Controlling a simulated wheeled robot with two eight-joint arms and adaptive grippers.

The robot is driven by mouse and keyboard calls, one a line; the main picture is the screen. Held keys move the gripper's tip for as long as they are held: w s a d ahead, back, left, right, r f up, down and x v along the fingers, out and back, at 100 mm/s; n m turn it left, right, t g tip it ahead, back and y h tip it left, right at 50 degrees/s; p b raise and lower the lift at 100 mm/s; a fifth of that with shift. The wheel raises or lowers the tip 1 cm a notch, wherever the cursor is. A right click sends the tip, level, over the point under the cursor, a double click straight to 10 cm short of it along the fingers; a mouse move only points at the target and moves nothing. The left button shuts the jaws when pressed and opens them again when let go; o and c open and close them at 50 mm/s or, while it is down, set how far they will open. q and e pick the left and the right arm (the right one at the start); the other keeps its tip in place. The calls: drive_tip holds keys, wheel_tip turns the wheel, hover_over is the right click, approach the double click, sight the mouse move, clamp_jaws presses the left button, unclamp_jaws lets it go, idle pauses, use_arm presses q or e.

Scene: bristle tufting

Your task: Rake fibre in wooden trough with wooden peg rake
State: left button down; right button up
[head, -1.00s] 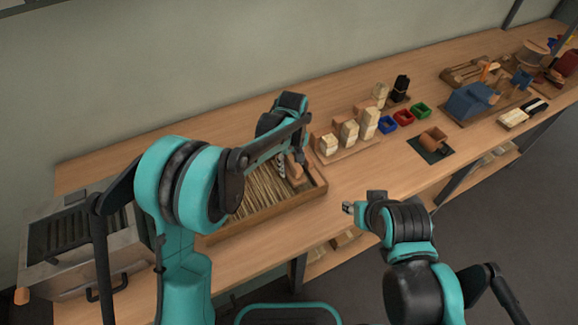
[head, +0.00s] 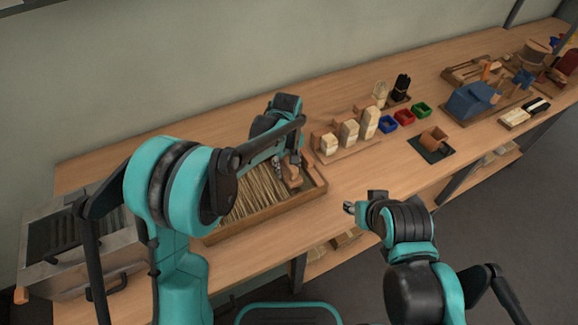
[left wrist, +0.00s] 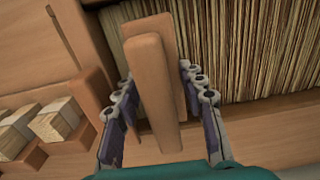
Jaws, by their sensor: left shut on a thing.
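The wooden trough (head: 263,216) lies on the bench at centre left in the head view, filled with long straw-coloured fibre (head: 252,193). My left gripper (head: 285,165) is over the trough's right end. In the left wrist view its two fingers (left wrist: 158,103) are shut on the wooden peg rake (left wrist: 152,85), one on each side. The rake also shows in the head view (head: 292,174). Its pegs are hidden, so I cannot tell whether they touch the fibre. My right gripper (head: 349,208) is in front of the bench, with nothing visible in it; its jaws are too small to judge.
Right of the trough stands a wooden rack (head: 347,147) with several pale bristle blocks. Beyond are blue, red and green bins (head: 403,117) and a dark mat (head: 430,150) with a brown piece. A grey metal box (head: 85,245) stands at left. Bare bench lies right of the trough.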

use_arm(q)
drive_tip(key=shift+w+d, duration=0.35)
drive_tip(key=shift+d, duration=0.35)
drive_tip(key=shift+r, duration=0.1)
drive_tip(key=s+a, duration=0.4)
drive_tip(key=a, duration=0.4)
drive_tip(key=s+a, duration=0.4)
drive_tip(key=a, duration=0.5)
drive_tip(key=s+a, duration=0.4)
drive_tip(key=a, duration=0.4)
drive_tip(key=shift+s+a, duration=0.2)
drive_tip(key=shift+s+a, duration=0.1)
drive_tip(key=shift+a, duration=0.15)
drive_tip(key=shift+w+d, duration=0.3)
drive_tip(key=shift+d, duration=0.25)
drive_tip(key=shift+w+d, duration=0.25)
drive_tip(key=shift+d, duration=0.3)
